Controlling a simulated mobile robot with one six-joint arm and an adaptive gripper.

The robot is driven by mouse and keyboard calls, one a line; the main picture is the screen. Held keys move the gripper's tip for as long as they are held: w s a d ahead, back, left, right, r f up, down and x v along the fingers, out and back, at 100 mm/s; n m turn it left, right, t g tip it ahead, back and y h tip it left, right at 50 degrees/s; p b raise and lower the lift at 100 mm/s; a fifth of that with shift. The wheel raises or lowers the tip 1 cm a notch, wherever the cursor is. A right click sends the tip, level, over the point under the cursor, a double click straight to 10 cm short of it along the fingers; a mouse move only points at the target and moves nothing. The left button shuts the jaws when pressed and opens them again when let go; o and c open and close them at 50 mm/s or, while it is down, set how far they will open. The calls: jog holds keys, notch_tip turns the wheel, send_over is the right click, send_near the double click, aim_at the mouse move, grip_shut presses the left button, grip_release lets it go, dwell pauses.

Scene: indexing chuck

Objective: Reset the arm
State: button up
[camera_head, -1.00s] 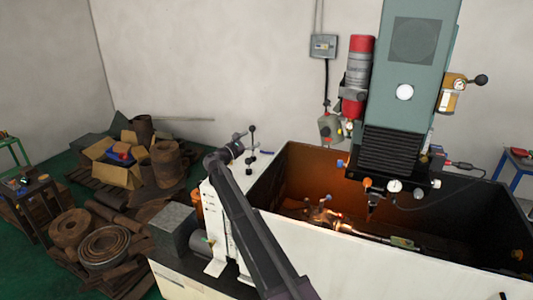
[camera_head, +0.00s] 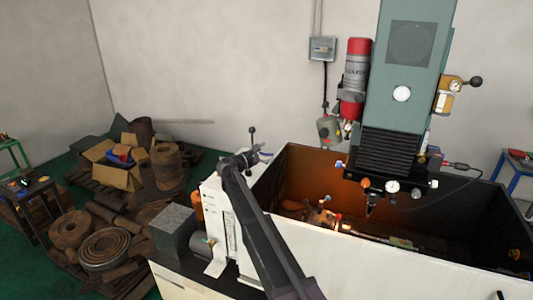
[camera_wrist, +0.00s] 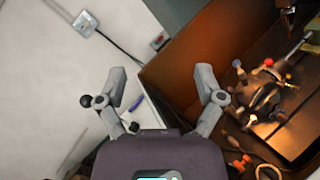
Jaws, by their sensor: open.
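My arm reaches up from the bottom of the head view, over the left end of the machine tank. My gripper shows in the wrist view (camera_wrist: 162,84), its two fingers spread wide with nothing between them. In the head view its fingers are too small to make out clearly. The chuck assembly (camera_wrist: 266,96), with round knobs, lies in the tank to the right of my gripper in the wrist view. It also shows inside the tank in the head view (camera_head: 322,218). My gripper is apart from it.
The open tank (camera_head: 390,256) has high walls. A green machine column (camera_head: 402,70) with a spindle head stands over it. A grey wall box (camera_head: 322,48) is behind. Rusty scrap and a cardboard box (camera_head: 115,178) lie on the floor at left.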

jog(key=s+d+f+m+g+y, duration=0.1)
jog(key=s+d+f+m+g, duration=0.1)
jog(key=s+d, duration=0.4)
jog(key=s+d+f+m+g+y, duration=0.2)
jog(key=s+d+f+m+g, duration=0.1)
jog(key=s+d+f, duration=0.3)
jog(key=s+d+f+m+g+y, duration=0.1)
jog(key=s+d+f+m, duration=0.3)
jog(key=d, duration=0.4)
jog(key=shift+s+f+m+g+y, duration=0.2)
jog(key=shift+s+m+g, duration=0.1)
jog(key=shift+s+g, duration=0.2)
jog(key=shift+s+f+m+g+y, duration=0.1)
jog(key=shift+s+m+g+y, duration=0.15)
jog(key=shift+s+g, duration=0.2)
jog(key=s+d+f+m+g+y, duration=0.15)
jog(key=s+f+m+y, duration=0.3)
jog(key=s, duration=0.65)
jog(key=s+d+f+m+g+y, duration=0.1)
jog(key=s+f+m+g+y, duration=0.25)
jog(key=s, duration=0.75)
notch_tip(320, 180, down, 21)
jog(key=s+m+b, duration=0.1)
jog(key=s+b, duration=0.1)
jog(key=b, duration=2.1)
jog(key=shift+d+f, duration=0.15)
jog(key=shift+d, duration=0.05)
